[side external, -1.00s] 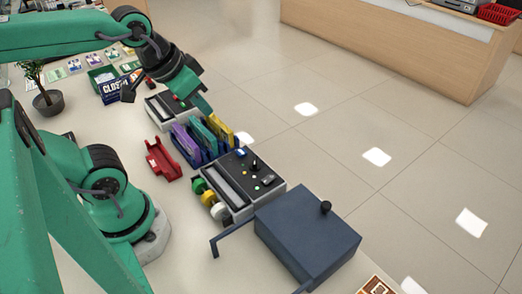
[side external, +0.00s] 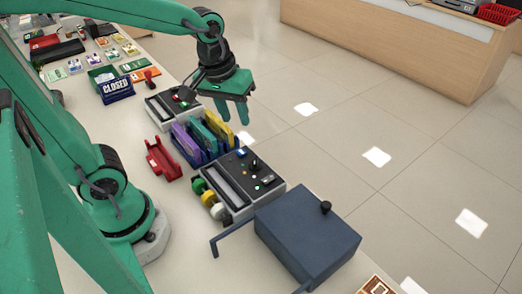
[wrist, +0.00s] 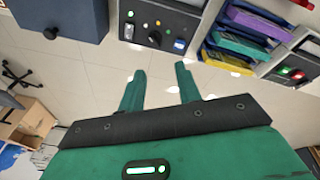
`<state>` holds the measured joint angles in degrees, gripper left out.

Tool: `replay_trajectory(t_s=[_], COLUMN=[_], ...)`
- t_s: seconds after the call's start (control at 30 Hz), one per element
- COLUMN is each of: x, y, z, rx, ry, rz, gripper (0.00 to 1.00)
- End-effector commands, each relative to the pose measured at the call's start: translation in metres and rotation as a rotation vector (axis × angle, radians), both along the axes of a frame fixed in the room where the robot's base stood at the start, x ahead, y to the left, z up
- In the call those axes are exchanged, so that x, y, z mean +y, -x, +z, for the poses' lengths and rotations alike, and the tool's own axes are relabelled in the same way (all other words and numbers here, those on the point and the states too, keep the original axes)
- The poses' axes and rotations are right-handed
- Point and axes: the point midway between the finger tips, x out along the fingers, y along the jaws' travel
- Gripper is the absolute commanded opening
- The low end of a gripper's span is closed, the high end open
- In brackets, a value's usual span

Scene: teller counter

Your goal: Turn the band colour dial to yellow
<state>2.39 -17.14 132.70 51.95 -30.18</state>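The band colour dial is a black knob (side external: 254,165) on the dark top panel of a grey machine (side external: 238,207). It shows in the wrist view as a round knob (wrist: 154,38) with small coloured dots around it. Which dot it points to is too small to tell. Green, yellow (side external: 208,198) and white rolls sit along the machine's left side. My gripper (side external: 233,112) is open and empty, fingers pointing down, above and beyond the dial. In the wrist view its two fingers (wrist: 160,72) stand apart, with the dial ahead between and above their tips.
A blue-grey box (side external: 308,235) with a black knob stands in front of the machine. Coloured bundles in a blue rack (side external: 185,148) stand behind it, with another panelled machine (side external: 161,112) beyond. A red holder (side external: 163,160) lies to the left. Floor lies past the counter edge.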

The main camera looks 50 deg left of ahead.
Motion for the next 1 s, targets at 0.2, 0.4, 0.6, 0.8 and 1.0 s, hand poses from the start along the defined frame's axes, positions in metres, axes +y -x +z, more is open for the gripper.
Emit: replay_trajectory(t_s=[0.2,0.4,0.6,0.8,1.0], x=[-0.006,-0.011,-0.013,-0.013,-0.013], y=[-0.023,-0.038,-0.045,-0.045,-0.045], z=[-0.029,-0.052,-0.064,-0.066,-0.072], rx=[0.109,0.182,0.214,0.218,0.218], ry=[0.026,0.033,0.033,0.033,0.033], rz=[0.175,0.313,0.379,0.388,0.387], gripper=[0.34,0.34,0.34,0.34,0.34])
